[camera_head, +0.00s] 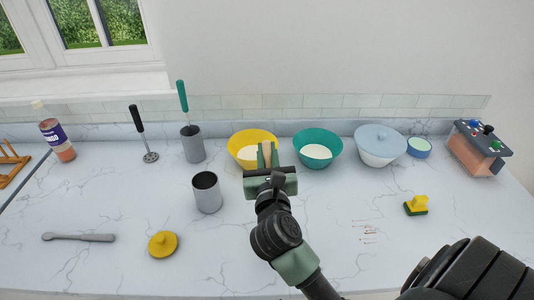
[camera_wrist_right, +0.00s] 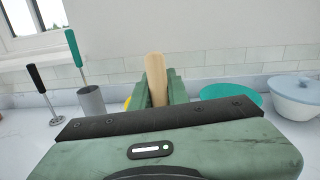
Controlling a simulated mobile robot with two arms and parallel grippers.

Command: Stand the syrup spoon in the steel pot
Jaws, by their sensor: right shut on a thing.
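My right gripper (camera_head: 267,160) is shut on a pale wooden utensil (camera_wrist_right: 157,80), whose flat end stands up between the fingers. In the head view it is in front of the yellow bowl (camera_head: 240,138), and its lower part is hidden. I cannot tell if it is the syrup spoon. One grey steel pot (camera_head: 207,194) stands empty and upright, left of the gripper. A second grey pot (camera_head: 193,148) behind it holds a green-handled utensil (camera_head: 182,96). A black-handled utensil (camera_head: 137,120) with a perforated end stands left of that. My left gripper is not in view.
A teal bowl (camera_head: 317,148), a lidded bowl (camera_head: 380,146) and a dispenser box (camera_head: 478,150) line the back right. A yellow lid (camera_head: 162,244) and a grey utensil (camera_head: 78,237) lie front left. A sponge (camera_head: 416,205) lies right; counter between is mostly clear.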

